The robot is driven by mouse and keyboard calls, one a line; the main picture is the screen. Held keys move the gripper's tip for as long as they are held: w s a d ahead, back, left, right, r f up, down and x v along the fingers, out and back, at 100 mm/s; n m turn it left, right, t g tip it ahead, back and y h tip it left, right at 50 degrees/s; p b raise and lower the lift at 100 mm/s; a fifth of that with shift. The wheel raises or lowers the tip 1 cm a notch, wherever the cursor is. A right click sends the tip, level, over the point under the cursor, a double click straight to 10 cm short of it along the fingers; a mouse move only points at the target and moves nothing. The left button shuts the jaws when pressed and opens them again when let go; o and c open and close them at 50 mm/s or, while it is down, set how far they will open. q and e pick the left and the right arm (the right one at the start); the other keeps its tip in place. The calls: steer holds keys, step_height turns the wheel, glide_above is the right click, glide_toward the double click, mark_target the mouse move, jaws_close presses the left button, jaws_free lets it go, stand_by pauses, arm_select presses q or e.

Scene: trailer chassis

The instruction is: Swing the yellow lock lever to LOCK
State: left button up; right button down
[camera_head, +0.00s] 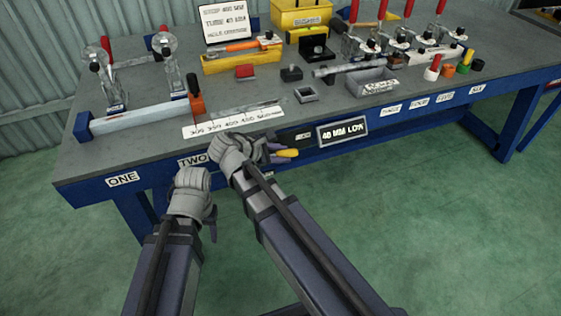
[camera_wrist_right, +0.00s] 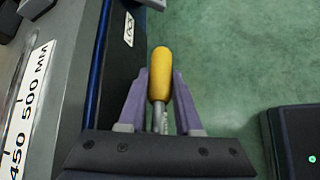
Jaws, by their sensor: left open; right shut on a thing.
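The yellow lock lever (camera_head: 288,153) sticks out from the front edge of the blue bench, beside the "40 MM LOCK" plate (camera_head: 343,131). In the right wrist view its yellow handle (camera_wrist_right: 160,72) stands between the purple fingers of my right gripper (camera_wrist_right: 160,92), with a metal stem below it. My right gripper also shows in the head view (camera_head: 276,153), shut on the lever at the bench front. My left gripper (camera_head: 212,226) hangs low in front of the bench, clear of the lever; its fingers are mostly hidden behind its wrist.
The bench top (camera_head: 150,90) holds a white bar with clamps (camera_head: 140,117) at left, a ruler strip (camera_head: 232,120) near the edge, a grey bin (camera_head: 371,85) and several toggle clamps at right. Green floor (camera_head: 420,220) lies open in front.

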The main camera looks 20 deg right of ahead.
arm_select(q)
steer(key=shift+f+b, duration=0.8)
steer(key=shift+f, duration=0.25)
arm_select(e)
steer(key=shift+r+h, duration=0.55)
steer(key=shift+h, duration=0.45)
steer(key=c, duration=0.6)
jaws_free()
arm_select(q)
steer(key=shift+r, duration=0.1)
arm_select(e)
steer(key=shift+r, duration=0.15)
